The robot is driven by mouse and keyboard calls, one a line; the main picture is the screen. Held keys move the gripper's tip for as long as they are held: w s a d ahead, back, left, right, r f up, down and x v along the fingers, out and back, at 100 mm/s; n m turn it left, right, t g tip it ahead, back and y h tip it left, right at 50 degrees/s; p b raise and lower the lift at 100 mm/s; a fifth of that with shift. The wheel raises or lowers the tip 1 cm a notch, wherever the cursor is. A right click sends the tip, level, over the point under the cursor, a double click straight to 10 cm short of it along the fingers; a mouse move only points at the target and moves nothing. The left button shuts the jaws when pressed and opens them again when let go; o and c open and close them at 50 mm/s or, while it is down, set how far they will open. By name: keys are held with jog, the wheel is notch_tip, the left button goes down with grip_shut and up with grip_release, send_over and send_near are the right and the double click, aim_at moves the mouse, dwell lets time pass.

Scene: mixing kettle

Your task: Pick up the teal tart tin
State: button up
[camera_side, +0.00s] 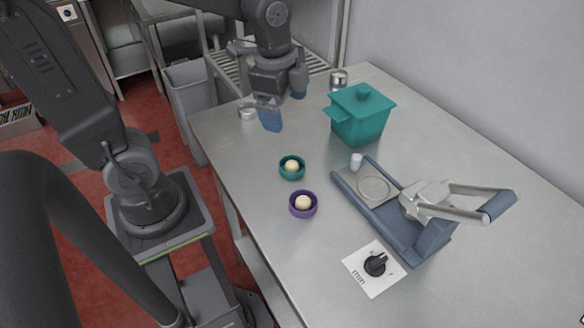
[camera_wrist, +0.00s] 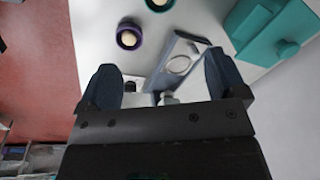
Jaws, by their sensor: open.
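The teal tart tin (camera_side: 284,174) is a small round cup with a pale dough ball (camera_side: 292,165) in it. It sits on the table left of the press, and its edge shows at the top of the wrist view (camera_wrist: 158,8). A matching purple tin (camera_side: 303,214), also with a pale ball, sits just in front of it; it also shows in the wrist view (camera_wrist: 119,40). My gripper (camera_side: 284,109) is open and empty. It is over the table's far left end, behind the teal tin and apart from it.
A teal lidded pot (camera_side: 358,124) stands right of my gripper. A blue-grey press (camera_side: 408,228) with a long handle is right of the tins. A dial on a white card (camera_side: 374,270) lies in front. Small metal containers (camera_side: 339,79) are at the back. The table's left edge is close.

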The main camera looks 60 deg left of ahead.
jog(key=w+f+m+g, duration=0.2)
jog(key=w+f+m, duration=0.1)
jog(key=f+m, duration=0.15)
send_over(294, 165)
jog(key=shift+m, duration=0.35)
jog(key=f, duration=0.7)
jog(key=shift+w+a+f, duration=0.1)
jog(key=shift+w+f, duration=0.1)
jog(key=shift+w, duration=0.1)
jog(key=shift+s+f, duration=0.15)
jog(key=shift+f, duration=1.2)
jog(key=shift+s+f, duration=0.15)
jog(key=shift+f, duration=1.2)
jog(key=c, duration=1)
jog(key=shift+r, duration=0.1)
